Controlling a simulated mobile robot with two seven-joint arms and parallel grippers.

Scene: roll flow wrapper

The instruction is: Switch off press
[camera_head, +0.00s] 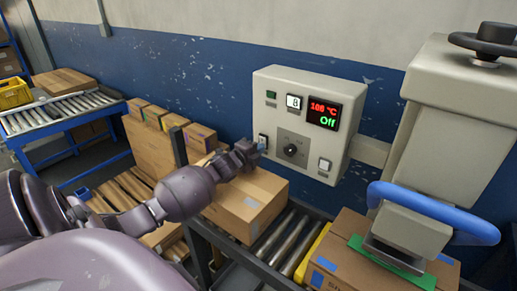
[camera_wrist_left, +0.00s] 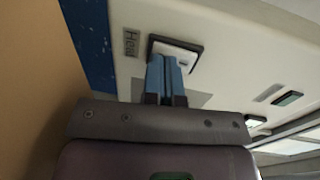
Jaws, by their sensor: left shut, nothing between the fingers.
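The cream control box (camera_head: 308,88) of the press stands on the wall side, joined to the press body (camera_head: 462,93) at right. Its display (camera_head: 323,113) shows a red temperature and green "Off". A dial (camera_head: 290,151) sits low in the middle, with a rocker switch (camera_head: 325,165) at lower right. Another switch, at lower left, shows in the left wrist view (camera_wrist_left: 181,47) beside a partly visible label starting "Hea". My left gripper (camera_head: 262,147) is shut and empty, its blue fingertips (camera_wrist_left: 164,62) at the lower edge of this switch. Whether they touch cannot be told. My right gripper is out of view.
Below the box, a cardboard box (camera_head: 243,202) sits on a roller conveyor (camera_head: 278,238). Another carton (camera_head: 350,225) lies under the press head, whose blue handle (camera_head: 432,210) juts out at right. Several boxes stand left of my arm. A blue wall lies behind.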

